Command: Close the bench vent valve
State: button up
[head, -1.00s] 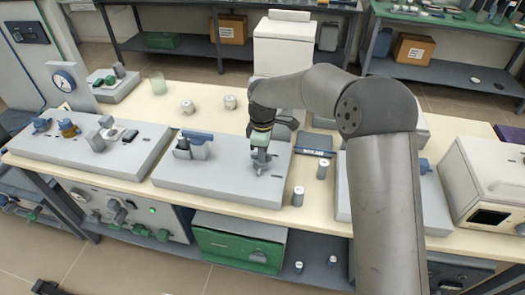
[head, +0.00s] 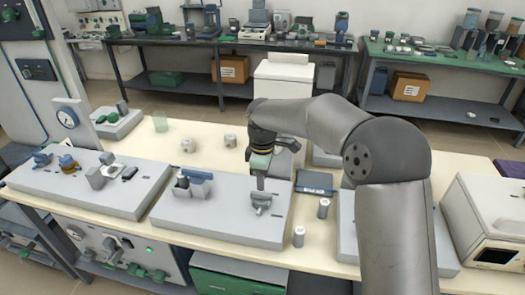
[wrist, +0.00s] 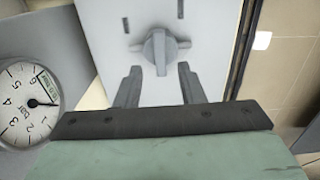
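A grey valve knob (wrist: 158,48) with side wings and a raised middle bar stands on a light grey panel (wrist: 100,20) in the wrist view. My gripper (wrist: 160,68) is open, with one dark finger on each side of the knob's near end. The fingertips look apart from the knob, and nothing is held. In the head view, my gripper (head: 260,188) points down at the grey valve (head: 261,203) on the middle panel (head: 215,222). A round gauge (wrist: 28,103) marked in bar shows at the left of the wrist view.
A blue-handled fitting (head: 193,183) stands on the same panel to the left. Another panel (head: 90,190) with fittings is at the left. A white box (head: 490,225) stands at the right.

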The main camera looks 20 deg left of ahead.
aim_at(265, 195)
notch_tip(265, 195, up, 12)
jog(key=shift+f, duration=0.15)
dwell(0.5)
jog(key=s+d+f+m, duration=0.1)
jog(key=s+d+m, duration=0.45)
jog(key=d, duration=0.55)
jog(key=s+d+f+m, duration=0.1)
jog(key=s+d+m, duration=0.5)
jog(key=d, duration=0.5)
jog(key=s+d+f+m, duration=0.3)
jog(key=s+d, duration=0.1)
jog(key=s, duration=0.4)
jog(key=s+d+f+m, duration=0.4)
jog(key=s+d, duration=0.1)
jog(key=s, duration=0.3)
jog(key=shift+d, duration=0.2)
